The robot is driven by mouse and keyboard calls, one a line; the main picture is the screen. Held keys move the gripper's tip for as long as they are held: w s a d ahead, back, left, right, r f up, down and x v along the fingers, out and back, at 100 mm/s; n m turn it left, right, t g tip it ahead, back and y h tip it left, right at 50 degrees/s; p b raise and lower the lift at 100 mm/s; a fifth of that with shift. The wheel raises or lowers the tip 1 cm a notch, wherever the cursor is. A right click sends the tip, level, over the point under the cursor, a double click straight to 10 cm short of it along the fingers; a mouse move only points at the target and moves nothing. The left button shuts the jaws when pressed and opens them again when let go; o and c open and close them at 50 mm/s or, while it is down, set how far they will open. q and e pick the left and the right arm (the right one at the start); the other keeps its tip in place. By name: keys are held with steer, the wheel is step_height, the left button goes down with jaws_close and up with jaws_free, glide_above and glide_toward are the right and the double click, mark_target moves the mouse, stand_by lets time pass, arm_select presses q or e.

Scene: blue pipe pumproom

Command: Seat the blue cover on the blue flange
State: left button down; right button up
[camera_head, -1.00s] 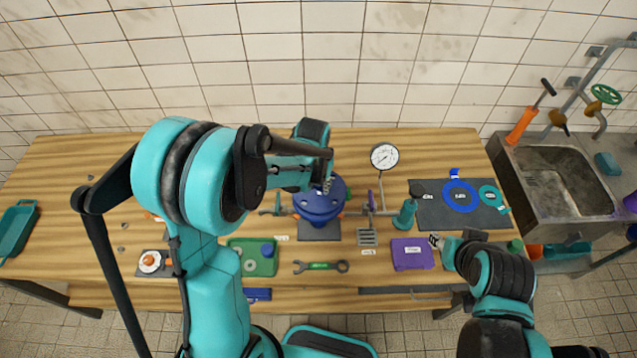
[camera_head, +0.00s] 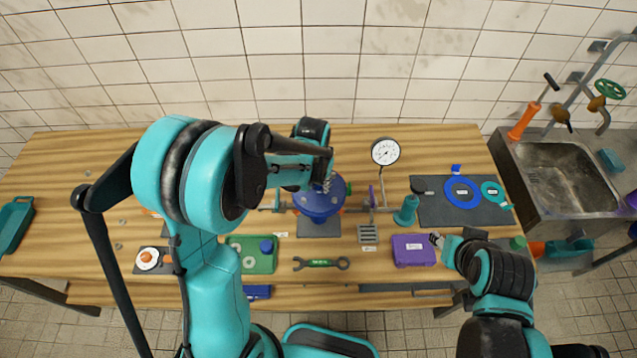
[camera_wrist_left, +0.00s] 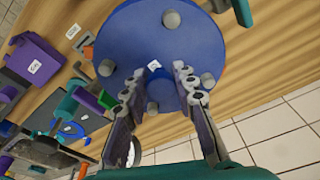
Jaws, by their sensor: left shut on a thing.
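The blue cover (camera_wrist_left: 205,42) is a large round disc with several grey bolt studs and a small white label. It fills the top of the left wrist view. In the head view a blue round body (camera_head: 320,203) stands at the middle of the table; cover and blue flange cannot be told apart there. My left gripper (camera_head: 326,180) is over it, its two fingers (camera_wrist_left: 155,85) shut on the cover's raised middle part. Whether the cover touches the flange is hidden. My right gripper (camera_head: 438,240) is beside the purple box; its finger gap is too small to read.
A pressure gauge (camera_head: 385,151) stands right of the blue body. A dark mat (camera_head: 440,217) bears blue and teal rings. A sink (camera_head: 560,180) is at right.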

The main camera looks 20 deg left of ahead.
arm_select(q)
steer(key=shift+s, duration=0.15)
steer(key=c, duration=1.1)
jaws_free()
steer(key=shift+c, duration=0.2)
step_height(320, 180, up, 12)
steer(key=s, duration=0.1)
steer(key=shift+s, duration=0.4)
steer(key=t+b, duration=0.3)
steer(key=b, duration=0.7)
glide_toward(316, 195)
steer(key=s+a, duration=0.1)
steer(key=s, duration=0.3)
steer(key=s+a+f+n+t+b, duration=0.1)
steer(key=s+f+t+b, duration=0.1)
steer(key=s+f+b, duration=0.4)
step_height(316, 195, down, 4)
steer(key=shift+s+a+r+t+b, duration=0.15)
steer(key=shift+s+r+t+b, duration=0.2)
steer(key=shift+b, duration=0.7)
